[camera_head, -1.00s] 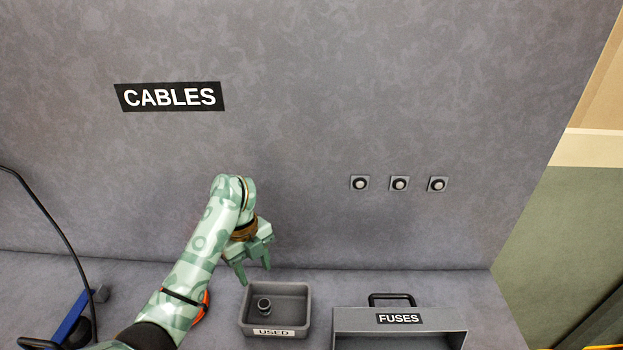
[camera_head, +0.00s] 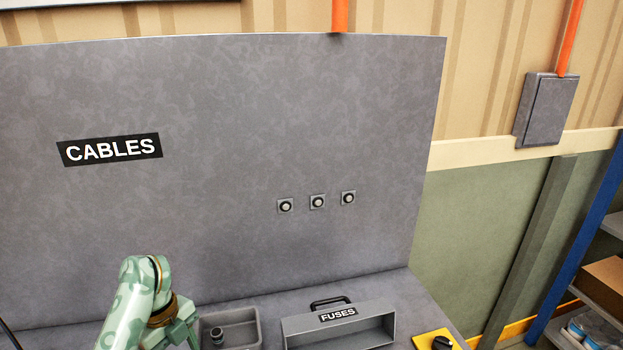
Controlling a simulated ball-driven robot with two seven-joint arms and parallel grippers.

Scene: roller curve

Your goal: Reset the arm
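My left arm, pale green with camouflage patches, comes in at the bottom left. My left gripper (camera_head: 178,336) is at the bottom edge, just left of the grey bin (camera_head: 256,328). Its fingertips are cut off by the frame, so I cannot tell how far apart they are. A small dark round part (camera_head: 217,336) sits in the bin. My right arm and gripper are not in view.
A grey panel with a CABLES label (camera_head: 110,149) and three round sockets (camera_head: 317,202) stands behind the bench. A FUSES box (camera_head: 338,325) with a handle is right of the bin. A yellow block with a black knob (camera_head: 442,343) lies farther right. Shelves (camera_head: 600,270) stand at far right.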

